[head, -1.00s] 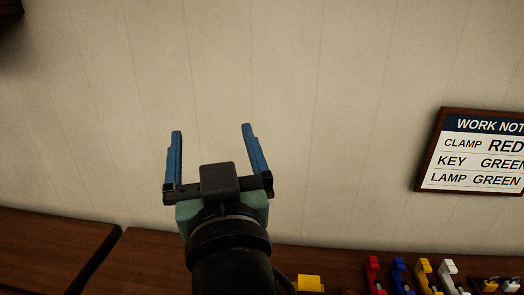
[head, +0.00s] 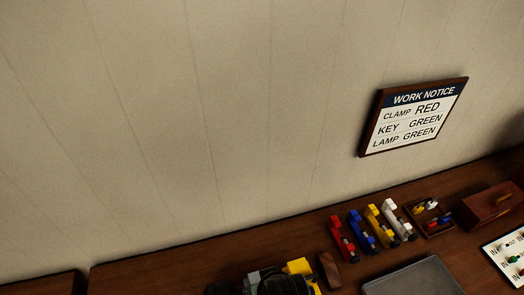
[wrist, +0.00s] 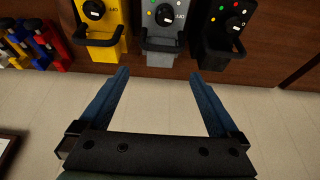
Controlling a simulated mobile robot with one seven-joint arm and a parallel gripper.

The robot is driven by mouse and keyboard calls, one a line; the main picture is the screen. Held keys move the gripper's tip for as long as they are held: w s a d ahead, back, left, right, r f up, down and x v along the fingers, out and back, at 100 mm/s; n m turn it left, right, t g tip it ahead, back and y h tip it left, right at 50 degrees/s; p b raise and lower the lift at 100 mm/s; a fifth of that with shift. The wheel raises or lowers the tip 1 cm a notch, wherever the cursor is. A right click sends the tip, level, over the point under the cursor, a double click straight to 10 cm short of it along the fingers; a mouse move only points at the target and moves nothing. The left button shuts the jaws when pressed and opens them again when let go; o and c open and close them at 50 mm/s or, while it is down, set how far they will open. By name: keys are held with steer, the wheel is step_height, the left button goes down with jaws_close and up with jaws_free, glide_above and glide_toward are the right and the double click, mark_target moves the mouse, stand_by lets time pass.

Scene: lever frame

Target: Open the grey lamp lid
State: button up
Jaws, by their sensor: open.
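The grey lamp (wrist: 168,14) shows at the top middle of the wrist view, cut off by the frame edge. It has a dark dial, coloured dots and a dark bar handle (wrist: 162,44) along its near edge. Whether its lid is shut, I cannot tell. My gripper (wrist: 160,73) is open and empty, with its blue fingers spread below the handle in the picture and apart from it.
A yellow lamp (wrist: 100,20) and a black lamp (wrist: 228,22) flank the grey one closely. In the head view, a row of coloured clamps (head: 370,228), a small tray (head: 432,220), a grey panel (head: 415,280) and a wooden box (head: 488,207) stand right. A notice (head: 413,117) reads LAMP GREEN.

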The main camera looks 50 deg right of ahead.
mark_target(257, 272)
steer(key=p+x, duration=0.1)
steer(key=x, duration=0.7)
steer(key=shift+w+f, duration=0.2)
steer(key=shift+f, duration=0.05)
steer(key=c, duration=1.4)
steer(key=shift+w+d+r+g+y+p, duration=0.35)
steer(key=shift+w+r+g+y+p, duration=0.15)
steer(key=shift+g, duration=0.2)
steer(key=shift+w+d+g+y+b, duration=0.4)
steer(key=shift+w+g+y+b, duration=0.3)
steer(key=shift+g, duration=0.4)
steer(key=g+b, duration=0.1)
steer(key=b, duration=0.1)
steer(key=w+d+g+y+b, duration=0.1)
steer(key=b, duration=0.1)
steer(key=shift+w+b, duration=0.25)
steer(key=shift+b, duration=0.1)
steer(key=g+y+b, duration=0.1)
steer(key=b, duration=0.3)
steer(key=w+g+b, duration=0.1)
steer(key=b, duration=0.2)
steer(key=shift+w+d+g+y+b, duration=0.15)
steer(key=shift+d+g+y+b, duration=0.15)
steer(key=shift+d+y+b, duration=0.1)
steer(key=shift+w+d+r+g+b, duration=0.1)
steer(key=shift+g+b, duration=0.3)
steer(key=shift+b, duration=0.6)
